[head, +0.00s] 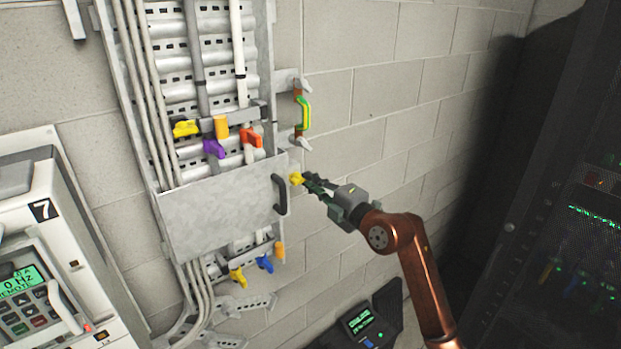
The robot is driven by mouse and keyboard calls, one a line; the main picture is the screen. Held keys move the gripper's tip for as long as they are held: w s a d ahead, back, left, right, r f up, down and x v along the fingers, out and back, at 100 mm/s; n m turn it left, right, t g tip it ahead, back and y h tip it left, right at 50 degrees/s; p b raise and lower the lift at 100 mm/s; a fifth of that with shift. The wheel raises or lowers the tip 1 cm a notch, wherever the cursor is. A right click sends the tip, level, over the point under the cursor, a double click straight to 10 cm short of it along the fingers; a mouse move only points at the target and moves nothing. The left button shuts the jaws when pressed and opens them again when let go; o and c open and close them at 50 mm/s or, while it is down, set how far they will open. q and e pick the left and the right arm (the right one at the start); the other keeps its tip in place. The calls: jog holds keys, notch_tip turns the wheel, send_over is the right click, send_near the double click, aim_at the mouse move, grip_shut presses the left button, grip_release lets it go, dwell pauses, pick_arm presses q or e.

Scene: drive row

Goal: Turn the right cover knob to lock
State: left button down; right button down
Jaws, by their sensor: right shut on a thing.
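The grey metal cover (215,208) is on the wall-mounted cable tray, with a black handle (280,195) near its right side. A small yellow knob (296,178) sits just right of the cover's upper right corner. My right gripper (306,182) reaches in from the right and is shut on the yellow knob. The fingertips partly hide the knob, and its exact turn angle is too small to tell. My left gripper is not in view.
Above the cover are yellow, purple and orange clamps (214,149) on the cables. A white drive cabinet (45,190) stands left and a dark rack (560,200) right.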

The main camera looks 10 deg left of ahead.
dwell(0.5)
jog(key=c, duration=2)
grip_release()
jog(key=v, duration=1.2)
